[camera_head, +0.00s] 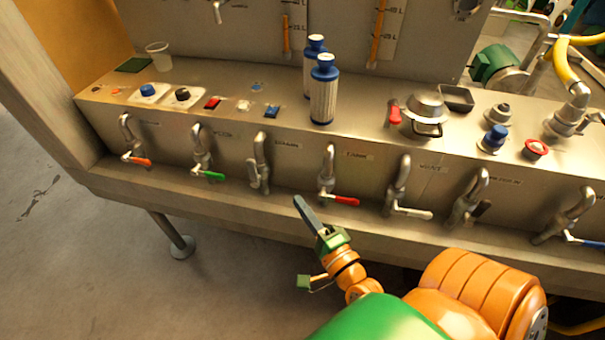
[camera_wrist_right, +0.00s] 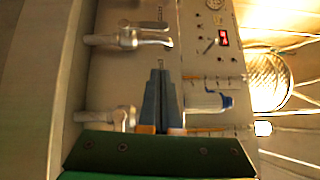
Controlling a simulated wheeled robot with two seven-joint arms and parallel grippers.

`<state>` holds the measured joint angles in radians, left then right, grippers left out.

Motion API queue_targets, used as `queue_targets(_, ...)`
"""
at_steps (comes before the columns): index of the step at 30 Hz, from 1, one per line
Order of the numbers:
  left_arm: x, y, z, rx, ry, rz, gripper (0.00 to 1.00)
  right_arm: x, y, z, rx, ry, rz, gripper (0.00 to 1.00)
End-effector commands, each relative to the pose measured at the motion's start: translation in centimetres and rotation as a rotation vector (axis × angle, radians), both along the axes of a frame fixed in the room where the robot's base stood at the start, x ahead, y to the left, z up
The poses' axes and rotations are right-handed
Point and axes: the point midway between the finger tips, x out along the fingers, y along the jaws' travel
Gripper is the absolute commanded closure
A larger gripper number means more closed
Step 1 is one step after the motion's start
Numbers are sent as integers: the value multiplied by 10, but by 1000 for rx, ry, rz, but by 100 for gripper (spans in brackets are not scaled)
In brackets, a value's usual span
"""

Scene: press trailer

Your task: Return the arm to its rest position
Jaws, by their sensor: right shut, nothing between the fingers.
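My right gripper (camera_head: 305,212) is in front of the steel press panel (camera_head: 300,155), below the row of taps. Its grey fingers are together and empty, pointing up and left, in the head view. In the right wrist view the shut fingers (camera_wrist_right: 160,98) point up at the panel, with nothing between them. My orange and green right arm (camera_head: 390,315) comes in from the bottom right of the head view. The gripper looks apart from the red-handled tap (camera_head: 328,172) and the grey-handled tap (camera_head: 262,160). My left gripper does not show.
Several taps with coloured levers line the panel front, such as a green one (camera_head: 208,174) and a white one (camera_head: 405,190). The floor (camera_head: 90,250) at lower left is clear.

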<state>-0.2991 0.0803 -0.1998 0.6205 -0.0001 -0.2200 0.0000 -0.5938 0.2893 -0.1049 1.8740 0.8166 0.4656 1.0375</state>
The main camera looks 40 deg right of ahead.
Motion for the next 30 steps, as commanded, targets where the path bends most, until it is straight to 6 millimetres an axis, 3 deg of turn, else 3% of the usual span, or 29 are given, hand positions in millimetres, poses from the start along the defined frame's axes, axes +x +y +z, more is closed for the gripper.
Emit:
queue_targets(9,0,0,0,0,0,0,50,0,1,-7,-22,19,3,100)
queue_targets(11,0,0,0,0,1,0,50,-1,4,-29,-102,86,20,100)
queue_targets(14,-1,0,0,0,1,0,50,-14,16,-109,-384,318,112,100)
queue_targets(15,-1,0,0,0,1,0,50,-28,22,-150,-526,435,181,100)
queue_targets(17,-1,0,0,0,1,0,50,-56,30,-207,-735,606,316,100)
queue_targets(18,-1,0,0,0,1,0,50,-80,34,-242,-865,711,424,100)
queue_targets(21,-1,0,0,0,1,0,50,-150,41,-310,-1143,923,735,100)
queue_targets(25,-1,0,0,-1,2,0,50,-230,42,-352,-1374,1066,1115,100)
queue_targets(27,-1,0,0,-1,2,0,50,-258,40,-360,-1438,1096,1254,100)
queue_targets(30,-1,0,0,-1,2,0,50,-275,39,-364,-1476,1110,1347,100)
